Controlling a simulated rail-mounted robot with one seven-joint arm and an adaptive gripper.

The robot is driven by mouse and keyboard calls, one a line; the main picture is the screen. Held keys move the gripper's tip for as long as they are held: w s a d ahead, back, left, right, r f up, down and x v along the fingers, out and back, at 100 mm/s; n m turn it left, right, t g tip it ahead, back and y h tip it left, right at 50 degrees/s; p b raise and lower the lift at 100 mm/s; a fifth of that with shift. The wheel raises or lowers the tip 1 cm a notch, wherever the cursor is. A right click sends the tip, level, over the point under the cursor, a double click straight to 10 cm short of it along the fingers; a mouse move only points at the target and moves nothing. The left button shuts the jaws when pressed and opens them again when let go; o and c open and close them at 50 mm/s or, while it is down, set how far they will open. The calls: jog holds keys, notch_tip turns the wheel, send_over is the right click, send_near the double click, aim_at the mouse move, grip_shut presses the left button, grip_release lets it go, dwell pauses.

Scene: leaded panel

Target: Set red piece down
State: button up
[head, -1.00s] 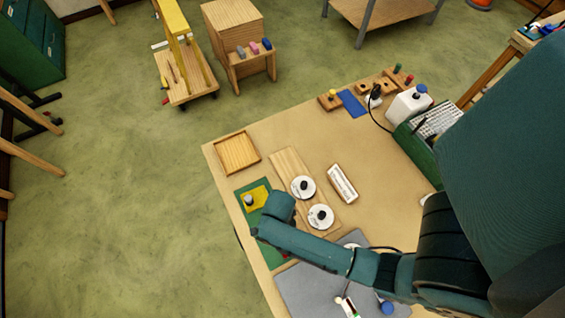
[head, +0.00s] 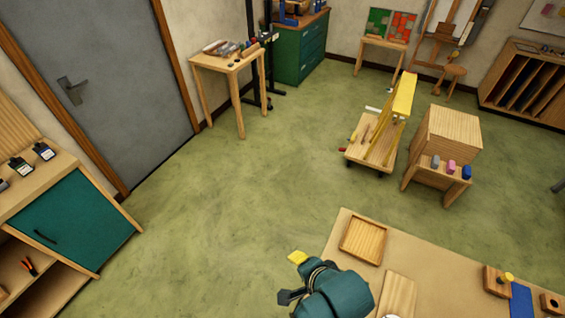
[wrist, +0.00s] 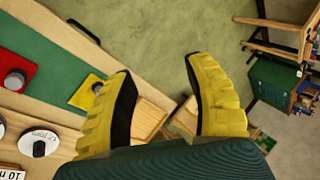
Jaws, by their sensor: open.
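The red piece (wrist: 12,66), with a grey knob on it, shows at the left edge of the wrist view. It lies by the green panel (wrist: 50,52), and its far side is cut off by the frame. A yellow piece (wrist: 84,96) with a knob lies at the panel's near end. My gripper (wrist: 165,85) is open, its two yellow fingers wide apart with nothing between them. In the head view my gripper (head: 294,272) is raised at the bottom middle, left of the wooden tray. The red piece is not visible in the head view.
A wooden tray (head: 363,240) sits at the table corner. White discs with black knobs, one of them (wrist: 40,143), lie beside the panel. A wooden cabinet (head: 445,140) and a wheeled cart (head: 371,145) stand beyond the table. The green floor (head: 230,215) is clear.

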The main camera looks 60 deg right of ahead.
jog(key=w+a+r+n+t, duration=0.3)
jog(key=w+r+n, duration=0.15)
jog(key=r, duration=0.35)
jog(key=w+a+r+n+t, duration=0.25)
jog(key=w+r+n, duration=0.2)
jog(key=r, duration=0.45)
jog(key=w+a+r+n+t, duration=0.2)
jog(key=w+r+n+t, duration=0.15)
jog(key=w+r, duration=0.35)
jog(key=s+a+r+n+t+y+p, duration=0.1)
jog(key=a+r+n+t, duration=0.2)
jog(key=r, duration=0.9)
jog(key=s+a+r+n+t+y+p, duration=0.1)
jog(key=a+r+n+t, duration=0.3)
jog(key=r, duration=0.7)
jog(key=shift+s+a+r+n+t+y+p, duration=0.4)
jog(key=shift+a+n, duration=0.75)
jog(key=shift+a, duration=0.8)
